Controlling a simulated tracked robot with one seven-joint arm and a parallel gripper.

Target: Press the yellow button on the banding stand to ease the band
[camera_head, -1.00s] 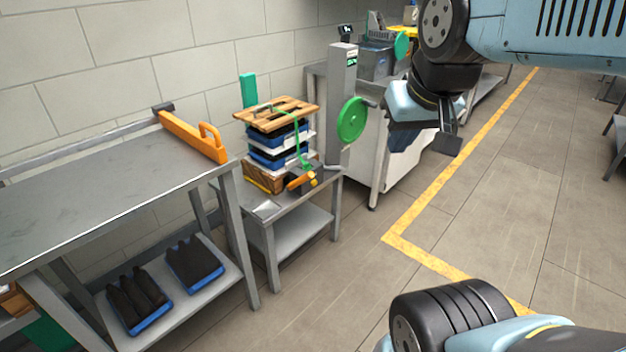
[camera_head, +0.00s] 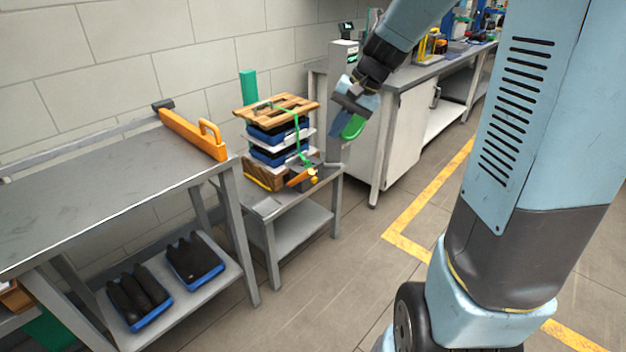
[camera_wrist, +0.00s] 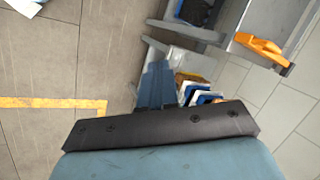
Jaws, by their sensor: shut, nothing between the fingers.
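The banding stand (camera_head: 290,208) is a low grey metal table. On it a stack of blue and white trays (camera_head: 268,154) stands between wooden boards, with a green band (camera_head: 299,135) around it. An orange-handled tool (camera_head: 298,178) sits at the stack's front right. A small yellow spot (camera_head: 313,173) beside it may be the button; it is too small to be sure.
A grey post (camera_head: 342,58) rises at the stand's back right. A larger steel table (camera_head: 90,190) with an orange bar (camera_head: 190,134) stands at left, blue trays of dark bottles (camera_head: 141,300) on its lower shelf. A white bench (camera_head: 400,137) stands behind right. Floor in front is clear.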

